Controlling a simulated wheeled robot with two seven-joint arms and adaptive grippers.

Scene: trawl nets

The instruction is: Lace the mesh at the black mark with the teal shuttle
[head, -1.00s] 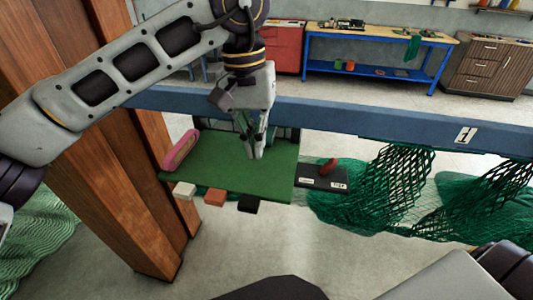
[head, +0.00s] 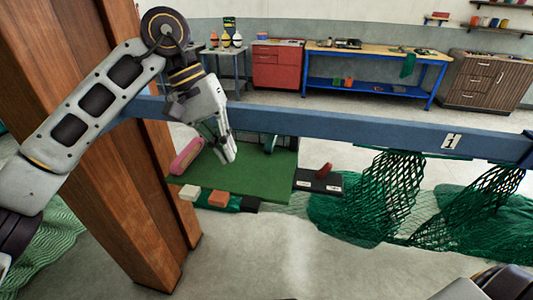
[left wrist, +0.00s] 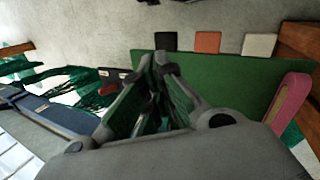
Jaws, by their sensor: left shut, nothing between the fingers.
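A teal piece (head: 270,143), apparently the teal shuttle, stands at the back edge of the green board (head: 255,182). A black mark (head: 250,204) sits at the board's front edge beside an orange mark (head: 219,199) and a white mark (head: 189,193); the black mark also shows in the left wrist view (left wrist: 166,41). Some green mesh shows between and below the marks. My left gripper (head: 228,156) is shut and empty above the board, left of the teal piece. In the left wrist view its fingers (left wrist: 155,62) point towards the marks. My right gripper is out of view.
A pink shuttle (head: 186,157) lies at the board's left end. A dark tray (head: 315,187) with a red-handled thing (head: 324,170) adjoins its right end. A blue beam (head: 330,124) runs behind the board. A wooden post (head: 145,190) stands left; green nets (head: 385,200) hang right.

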